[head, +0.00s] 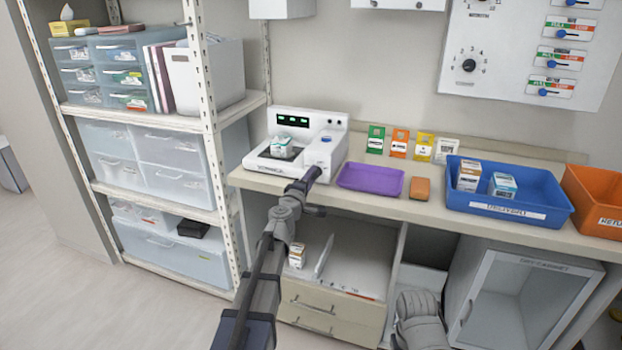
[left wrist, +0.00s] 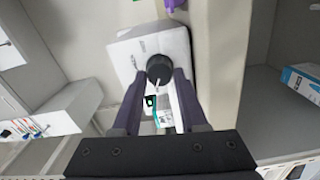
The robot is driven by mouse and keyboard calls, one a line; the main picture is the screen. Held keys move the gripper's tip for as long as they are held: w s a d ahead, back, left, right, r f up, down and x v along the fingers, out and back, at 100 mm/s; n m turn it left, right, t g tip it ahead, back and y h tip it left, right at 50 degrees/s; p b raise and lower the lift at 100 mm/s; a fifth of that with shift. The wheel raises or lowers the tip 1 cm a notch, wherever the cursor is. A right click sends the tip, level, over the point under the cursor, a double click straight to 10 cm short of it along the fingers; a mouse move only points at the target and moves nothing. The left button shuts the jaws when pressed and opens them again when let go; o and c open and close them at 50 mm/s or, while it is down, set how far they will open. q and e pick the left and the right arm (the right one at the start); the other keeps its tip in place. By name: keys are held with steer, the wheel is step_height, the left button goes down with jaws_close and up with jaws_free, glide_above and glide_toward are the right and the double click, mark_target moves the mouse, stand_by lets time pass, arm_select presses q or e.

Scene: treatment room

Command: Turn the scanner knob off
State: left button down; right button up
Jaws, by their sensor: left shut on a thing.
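The white scanner (head: 332,125) stands on the counter, with green lights on its dark display and a small white-and-teal box (head: 283,147) on its top. My left gripper (head: 313,174) reaches the scanner's front right corner. In the left wrist view, my left gripper (left wrist: 160,80) is shut on a dark round knob (left wrist: 160,66) on a white panel (left wrist: 135,55) with small markings. In the head view the knob is hidden by the gripper. I cannot read which setting the knob points to.
A purple tray (head: 370,181) and an orange box (head: 421,189) lie right of the scanner. A blue tray (head: 545,196) holds two boxes. Colored cards (head: 400,140) stand behind. A shelf rack (head: 217,160) is at left. A wall panel with a dial (head: 469,65) hangs above.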

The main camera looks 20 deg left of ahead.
arm_select(q)
steer(key=shift+n, duration=0.6)
steer(key=shift+c, duration=2.2)
jaws_free()
steer(key=s, duration=0.7)
steer(key=shift+s, duration=0.4)
